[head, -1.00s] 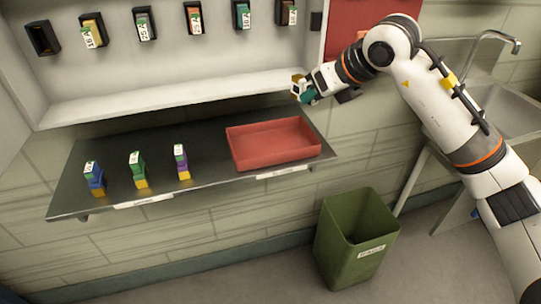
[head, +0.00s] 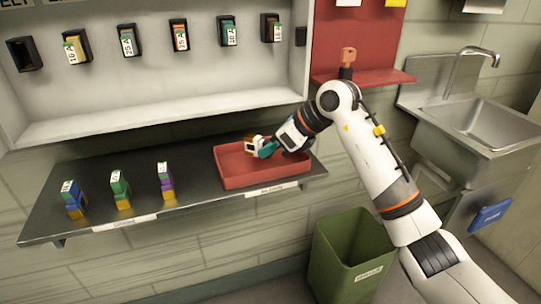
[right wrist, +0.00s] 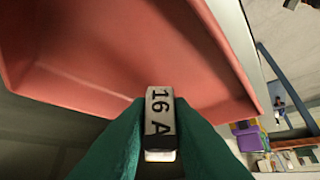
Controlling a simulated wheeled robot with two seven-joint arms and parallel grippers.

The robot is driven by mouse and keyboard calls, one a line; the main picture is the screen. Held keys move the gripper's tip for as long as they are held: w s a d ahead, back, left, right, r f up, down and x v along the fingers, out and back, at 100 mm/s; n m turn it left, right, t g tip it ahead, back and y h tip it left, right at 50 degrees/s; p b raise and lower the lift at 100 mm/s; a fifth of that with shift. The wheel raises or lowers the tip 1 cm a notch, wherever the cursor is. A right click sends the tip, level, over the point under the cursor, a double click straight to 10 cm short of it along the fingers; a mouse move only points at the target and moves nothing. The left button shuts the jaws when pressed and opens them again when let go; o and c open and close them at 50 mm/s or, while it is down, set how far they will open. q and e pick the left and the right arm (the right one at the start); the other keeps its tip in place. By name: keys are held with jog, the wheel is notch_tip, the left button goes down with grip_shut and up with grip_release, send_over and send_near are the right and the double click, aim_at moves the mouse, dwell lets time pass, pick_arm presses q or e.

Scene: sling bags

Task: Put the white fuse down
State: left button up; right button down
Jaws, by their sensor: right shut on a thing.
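The white fuse (head: 251,148) is in the jaws of my right gripper (head: 264,149), over the red tray (head: 250,180). In the right wrist view, the white fuse (right wrist: 159,112) shows a "16 A" label between the green fingers of my right gripper (right wrist: 160,135). The red tray (right wrist: 120,60) fills much of the wrist view ahead of the fuse and looks empty. I cannot tell whether the fuse touches the tray floor. My left gripper is not in view.
Several coloured fuse stacks, blue (head: 73,198), green (head: 120,190) and purple (head: 166,181), stand on the left of the dark shelf (head: 140,205). Wall holders (head: 128,40) with fuses are above; the far-left holder (head: 24,54) is empty. A green bin (head: 350,258) stands below.

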notch_tip(320, 180, down, 2)
jog(key=shift+f, duration=0.1)
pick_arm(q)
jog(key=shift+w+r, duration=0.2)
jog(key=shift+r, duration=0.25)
pick_arm(e)
jog(key=c, duration=1.3)
grip_release()
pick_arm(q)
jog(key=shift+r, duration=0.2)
